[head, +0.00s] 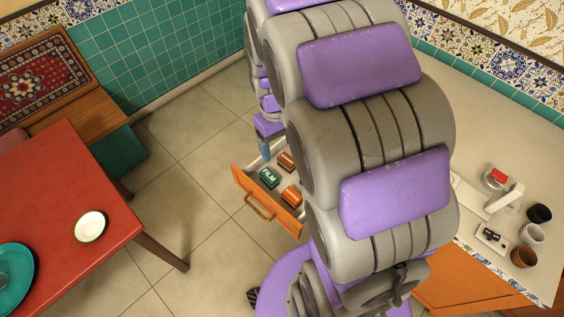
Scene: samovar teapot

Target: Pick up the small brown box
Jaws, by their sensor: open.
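An open orange wooden drawer (257,208) with a curved handle sticks out beside my arm, low in the middle of the head view. In it lie two small orange-brown boxes, one at the back (287,161) and one near the front (291,195). I cannot tell which is the small brown box. A green box marked FILM (269,177) lies to their left. My arm hides the drawer's right side.
A red table (60,200) with a small white dish (90,226) and a teal plate (14,276) stands at left. A white counter (500,130) at right holds several cups and a faucet (504,198). The tiled floor between table and drawer is clear.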

